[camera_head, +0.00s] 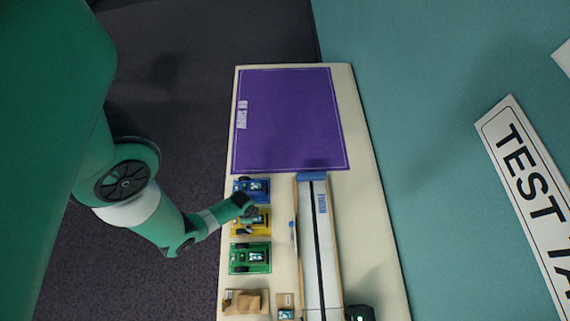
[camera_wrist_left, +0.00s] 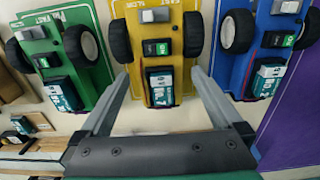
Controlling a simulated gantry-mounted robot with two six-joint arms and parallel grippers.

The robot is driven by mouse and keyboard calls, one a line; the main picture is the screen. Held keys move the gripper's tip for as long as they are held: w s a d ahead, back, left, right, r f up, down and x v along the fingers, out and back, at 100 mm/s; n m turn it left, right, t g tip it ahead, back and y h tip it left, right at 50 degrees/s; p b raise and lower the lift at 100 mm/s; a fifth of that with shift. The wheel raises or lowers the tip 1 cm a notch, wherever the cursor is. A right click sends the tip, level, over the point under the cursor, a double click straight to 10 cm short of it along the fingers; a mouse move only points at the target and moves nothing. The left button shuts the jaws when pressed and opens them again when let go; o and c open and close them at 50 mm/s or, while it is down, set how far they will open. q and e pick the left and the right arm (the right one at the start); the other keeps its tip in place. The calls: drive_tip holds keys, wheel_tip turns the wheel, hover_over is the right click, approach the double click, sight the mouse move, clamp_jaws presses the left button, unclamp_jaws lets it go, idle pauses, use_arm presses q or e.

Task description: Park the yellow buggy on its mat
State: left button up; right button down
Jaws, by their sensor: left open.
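The yellow buggy (camera_head: 263,222) stands on the pale table between the blue buggy (camera_head: 260,183) and the green buggy (camera_head: 237,258). My left gripper (camera_head: 250,213) is above it and hides part of it. In the left wrist view the yellow buggy (camera_wrist_left: 165,14) has dark wheels and a small labelled block. My left gripper (camera_wrist_left: 160,76) is open there, one finger towards each side of the yellow buggy's near end, with nothing held. I cannot tell whether the fingers touch it. A purple mat (camera_head: 290,120) with white lettering lies bare behind the buggies. My right gripper is not in view.
A white track (camera_head: 328,260) with a black line and blue end runs right of the buggies. Brown packets (camera_head: 246,302) and a small dark device (camera_head: 360,313) are at the front. The blue (camera_wrist_left: 249,45) and green (camera_wrist_left: 84,72) buggies flank the gripper closely.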

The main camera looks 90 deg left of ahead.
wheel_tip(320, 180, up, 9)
drive_tip(key=p, duration=0.8)
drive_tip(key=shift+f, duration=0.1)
